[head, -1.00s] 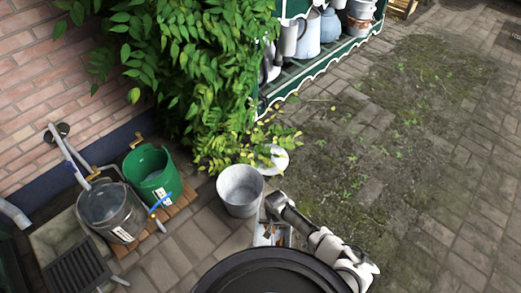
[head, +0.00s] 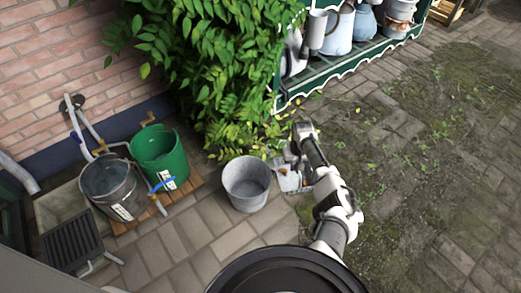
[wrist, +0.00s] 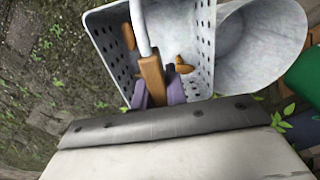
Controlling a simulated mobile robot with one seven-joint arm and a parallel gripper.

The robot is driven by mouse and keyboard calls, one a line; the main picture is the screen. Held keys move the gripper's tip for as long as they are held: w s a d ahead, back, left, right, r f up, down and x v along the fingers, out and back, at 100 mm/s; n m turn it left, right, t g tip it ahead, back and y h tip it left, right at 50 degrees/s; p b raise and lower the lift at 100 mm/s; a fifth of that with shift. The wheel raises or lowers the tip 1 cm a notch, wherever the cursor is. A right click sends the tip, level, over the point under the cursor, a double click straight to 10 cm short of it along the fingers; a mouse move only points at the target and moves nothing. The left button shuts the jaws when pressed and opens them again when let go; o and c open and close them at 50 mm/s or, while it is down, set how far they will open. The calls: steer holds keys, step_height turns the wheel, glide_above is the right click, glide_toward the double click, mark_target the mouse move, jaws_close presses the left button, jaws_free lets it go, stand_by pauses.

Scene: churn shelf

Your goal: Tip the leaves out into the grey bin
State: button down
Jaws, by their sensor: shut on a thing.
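A pale perforated basket (wrist: 103,40) hangs from my gripper (wrist: 158,92), whose purple fingers are shut on the brown grip of its handle (wrist: 151,75). A few orange-brown leaves (wrist: 181,66) show inside; the handle hides part of the interior. In the head view the basket (head: 292,181) is just right of the grey bin (head: 247,186), partly hidden by my arm. Its opening faces the wrist camera, and I see no clear tipping. The grey bin stands open on the paving and looks empty; it also shows beside the basket in the wrist view (wrist: 265,45).
A green bucket (head: 160,160) and a dark grey bucket (head: 110,187) stand on wooden slats left of the bin. A leafy bush (head: 220,75) hangs behind the bin. A green shelf (head: 345,62) with churns stands at the back. Paving at right is clear.

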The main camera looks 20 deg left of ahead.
steer(key=w+a+r+n+b, duration=0.2)
steer(key=a+n+b, duration=0.1)
steer(key=a, duration=0.5)
steer(key=w+a+r+n+b, duration=0.1)
steer(key=w+a+n+b, duration=0.1)
steer(key=a, duration=0.5)
steer(key=s+a+f+t+h+b, duration=0.3)
steer(key=s+a+t+h+b, duration=0.2)
steer(key=t, duration=0.4)
steer(key=s+a+f+t+h+b, duration=0.3)
steer(key=s+a+t+h+b, duration=0.1)
steer(key=s+t+h+b, duration=0.3)
steer(key=shift+a+t+h+b, duration=0.35)
steer(key=shift+t+h+b, duration=0.45)
steer(key=shift+t+h, duration=0.4)
